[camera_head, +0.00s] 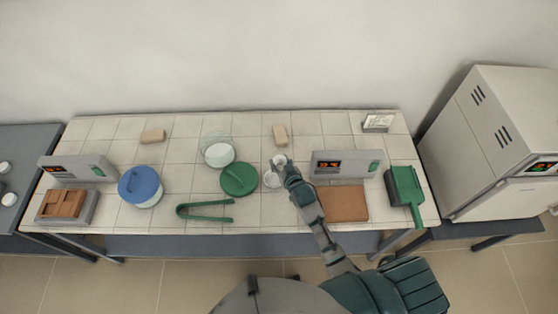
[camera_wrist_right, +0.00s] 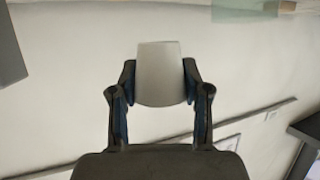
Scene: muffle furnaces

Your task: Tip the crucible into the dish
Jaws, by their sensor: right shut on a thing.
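The white crucible (camera_head: 279,159) is in my right gripper (camera_head: 286,169), above the tiled table in the head view. In the right wrist view the crucible (camera_wrist_right: 160,75) sits between the two dark fingers of the right gripper (camera_wrist_right: 160,85), which are shut on it. Its contents do not show. A small pale dish (camera_head: 271,181) lies on the table just below the crucible in the picture, partly hidden by the gripper. My left gripper is not in view.
Left of the dish are a green lid (camera_head: 239,180), a glass bowl with white contents (camera_head: 217,153), green tongs (camera_head: 205,209) and a blue-lidded jar (camera_head: 140,186). A display unit (camera_head: 345,164) and a green dustpan (camera_head: 406,188) stand right of my arm. A furnace (camera_head: 495,130) is far right.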

